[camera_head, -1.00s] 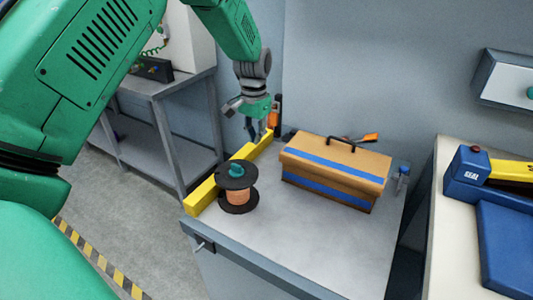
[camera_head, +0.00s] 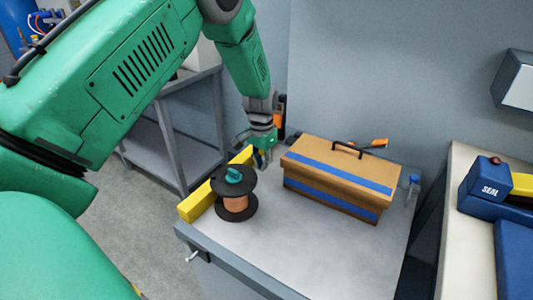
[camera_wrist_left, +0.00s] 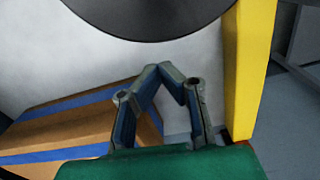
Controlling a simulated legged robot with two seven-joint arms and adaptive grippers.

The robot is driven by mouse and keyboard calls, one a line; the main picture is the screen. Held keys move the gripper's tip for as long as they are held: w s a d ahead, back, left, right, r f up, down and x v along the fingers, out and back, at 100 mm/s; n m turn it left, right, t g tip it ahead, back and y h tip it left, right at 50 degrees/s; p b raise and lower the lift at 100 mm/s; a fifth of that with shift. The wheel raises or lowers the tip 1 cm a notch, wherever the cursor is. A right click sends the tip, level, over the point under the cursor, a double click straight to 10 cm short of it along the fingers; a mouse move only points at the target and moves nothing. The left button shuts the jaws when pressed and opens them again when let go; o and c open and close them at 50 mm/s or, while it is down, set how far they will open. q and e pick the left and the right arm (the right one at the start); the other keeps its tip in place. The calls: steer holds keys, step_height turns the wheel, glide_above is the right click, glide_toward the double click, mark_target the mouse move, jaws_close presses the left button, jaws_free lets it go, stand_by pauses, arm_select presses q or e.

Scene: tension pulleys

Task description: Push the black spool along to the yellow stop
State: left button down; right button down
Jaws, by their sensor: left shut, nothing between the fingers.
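The black spool (camera_head: 234,203), wound with copper-coloured wire and with a teal knob on top, stands upright on the grey bench. The yellow stop (camera_head: 198,203) is a long bar along the bench's left edge, right beside the spool; I cannot tell if they touch. My left gripper (camera_head: 262,161) is low behind the spool, between the bar's far end and the toolbox. In the left wrist view its fingertips (camera_wrist_left: 163,72) meet, empty, a little apart from the spool's black flange (camera_wrist_left: 150,18); the yellow bar (camera_wrist_left: 247,75) is at right. My right gripper is not in view.
A brown toolbox (camera_head: 335,178) with blue stripes stands right of my left gripper, close to it. The bench front (camera_head: 300,250) is clear. A wall rises behind; another table with a blue device (camera_head: 485,190) is at right.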

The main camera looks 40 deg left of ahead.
mark_target(252, 170)
arm_select(q)
steer(key=shift+s+d+r, duration=0.1)
steer(key=shift+s+d, duration=0.05)
steer(key=shift+s, duration=1.1)
steer(key=shift+s, duration=0.1)
steer(key=shift+s+r+p, duration=0.15)
steer(key=shift+s+p, duration=0.5)
steer(key=shift+p, duration=0.2)
steer(key=shift+s, duration=0.3)
